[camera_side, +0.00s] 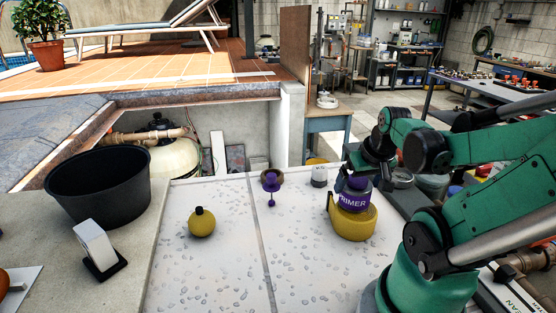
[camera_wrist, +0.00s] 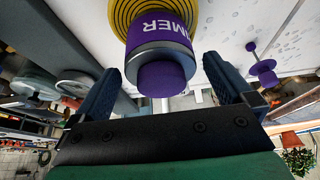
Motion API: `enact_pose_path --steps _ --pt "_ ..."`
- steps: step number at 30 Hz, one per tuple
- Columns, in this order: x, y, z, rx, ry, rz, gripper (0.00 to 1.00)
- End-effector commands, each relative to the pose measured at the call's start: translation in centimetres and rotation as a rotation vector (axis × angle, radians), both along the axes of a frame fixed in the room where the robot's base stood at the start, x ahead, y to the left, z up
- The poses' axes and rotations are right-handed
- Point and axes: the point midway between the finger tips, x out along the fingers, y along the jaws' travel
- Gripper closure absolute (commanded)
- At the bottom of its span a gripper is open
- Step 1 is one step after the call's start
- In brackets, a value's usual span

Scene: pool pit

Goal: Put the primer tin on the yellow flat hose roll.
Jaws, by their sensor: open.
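The primer tin (camera_side: 355,200), purple with white lettering and a purple cap, stands upright on top of the yellow flat hose roll (camera_side: 353,226) at the right of the pale slab. In the wrist view the tin (camera_wrist: 160,50) shows cap-first, with the ringed hose roll (camera_wrist: 122,14) behind it. My gripper (camera_wrist: 163,70) is open, with its two dark fingers apart on either side of the tin's cap end. Gaps show between the fingers and the tin.
A yellow round bottle (camera_side: 202,223), a purple-and-brown object (camera_side: 271,184) and a small white-grey cup (camera_side: 319,177) stand on the slab. A black tub (camera_side: 98,188) and a white block on a black base (camera_side: 95,244) are at left. The slab's front middle is clear.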

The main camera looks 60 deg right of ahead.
Motion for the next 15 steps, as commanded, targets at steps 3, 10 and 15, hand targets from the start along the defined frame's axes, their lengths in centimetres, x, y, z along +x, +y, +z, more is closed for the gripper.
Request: enact_pose_path --steps 3,10,15 --pt "-0.3 0.3 1.2 0.000 0.000 0.000 0.00" --pt "-1.0 0.9 3.3 0.000 0.000 0.000 0.00" --pt "-1.3 1.2 4.3 0.000 0.000 -0.001 0.00"
